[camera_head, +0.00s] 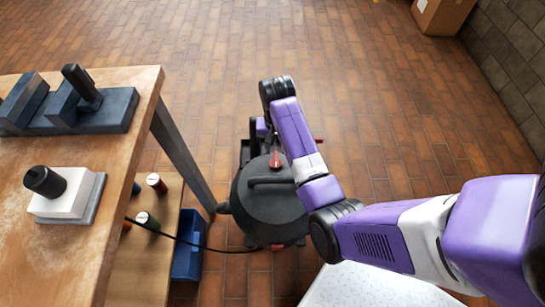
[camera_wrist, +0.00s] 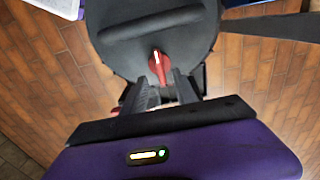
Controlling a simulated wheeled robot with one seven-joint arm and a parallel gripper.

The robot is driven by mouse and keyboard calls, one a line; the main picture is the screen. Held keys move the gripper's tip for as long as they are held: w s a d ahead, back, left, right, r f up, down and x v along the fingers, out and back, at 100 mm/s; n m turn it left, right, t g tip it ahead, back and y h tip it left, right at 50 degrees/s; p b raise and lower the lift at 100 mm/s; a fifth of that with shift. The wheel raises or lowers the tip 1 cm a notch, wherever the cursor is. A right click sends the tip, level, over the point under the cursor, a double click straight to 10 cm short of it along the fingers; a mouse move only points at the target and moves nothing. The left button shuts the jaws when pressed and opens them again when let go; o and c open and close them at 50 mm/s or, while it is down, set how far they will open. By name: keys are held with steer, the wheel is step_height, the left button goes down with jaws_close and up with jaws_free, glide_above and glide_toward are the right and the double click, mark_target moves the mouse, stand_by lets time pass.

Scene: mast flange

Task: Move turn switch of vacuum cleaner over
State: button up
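The vacuum cleaner (camera_head: 258,215) is a dark, round canister on the tiled floor beside the workbench, with a raised handle bar on its lid. Its turn switch (camera_head: 275,160) is a small red knob near the lid's rim; in the wrist view the red switch (camera_wrist: 158,68) has a white mark at one end. My gripper (camera_wrist: 159,80) is open, its two dark fingers apart on either side of the switch's near end. I see no contact between fingers and switch, and cannot tell their exact height above it. In the head view my wrist hides the fingertips.
A wooden workbench (camera_head: 110,190) with dark tool blocks and a white block stands at left. Its lower shelf holds several small containers; a blue bin (camera_head: 188,245) is beside it. A dark cable (camera_head: 170,236) runs to the cleaner. A cardboard box (camera_head: 440,15) is far right. The floor behind is clear.

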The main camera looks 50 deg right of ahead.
mark_target(276, 159)
step_height(276, 159, down, 7)
steer(key=shift+r+b, duration=0.15)
steer(key=shift+b, duration=0.7)
jaws_close()
